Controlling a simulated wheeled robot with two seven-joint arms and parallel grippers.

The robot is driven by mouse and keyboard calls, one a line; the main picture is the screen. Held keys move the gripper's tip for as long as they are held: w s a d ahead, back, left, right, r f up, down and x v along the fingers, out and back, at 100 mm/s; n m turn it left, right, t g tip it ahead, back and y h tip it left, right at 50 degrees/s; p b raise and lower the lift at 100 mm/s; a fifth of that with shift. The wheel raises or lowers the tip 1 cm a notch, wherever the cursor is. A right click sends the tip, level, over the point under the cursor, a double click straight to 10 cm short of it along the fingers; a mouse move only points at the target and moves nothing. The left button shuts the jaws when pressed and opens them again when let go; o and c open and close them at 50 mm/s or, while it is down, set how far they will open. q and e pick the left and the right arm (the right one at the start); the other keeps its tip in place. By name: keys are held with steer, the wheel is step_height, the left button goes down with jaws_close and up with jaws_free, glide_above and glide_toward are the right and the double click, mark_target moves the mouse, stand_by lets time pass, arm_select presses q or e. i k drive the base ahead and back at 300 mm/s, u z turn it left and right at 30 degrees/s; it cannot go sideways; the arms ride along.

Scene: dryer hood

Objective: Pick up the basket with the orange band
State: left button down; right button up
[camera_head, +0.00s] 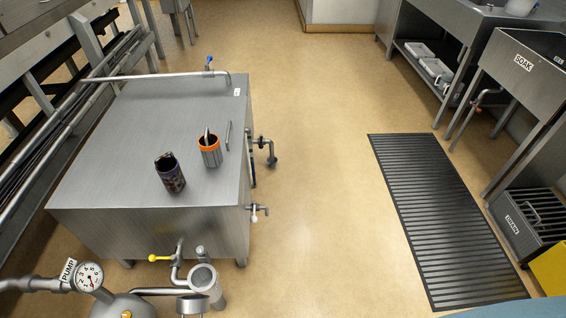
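A small grey cylindrical basket with an orange band (210,154) around its rim stands upright on the flat top of a steel cabinet (120,150), near the cabinet's right edge. A short metal rod or handle (228,135) shows just right of the basket. Neither of my grippers is in view.
Taps and a pipe (268,152) project from the cabinet's right side. A pump gauge (89,278) and pipework stand at the front left. Open floor (320,180) lies right of the cabinet, then a dark slatted mat (440,215) and a SOAK sink (530,62).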

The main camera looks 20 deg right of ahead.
mark_target(210, 146)
steer(key=z, duration=0.4)
steer(key=k, duration=0.45)
steer(key=u, duration=0.3)
steer(key=i, duration=0.65)
steer(key=z, duration=2)
steer(key=i, duration=1.1)
steer(key=u, duration=3.35)
steer(key=i, duration=0.5)
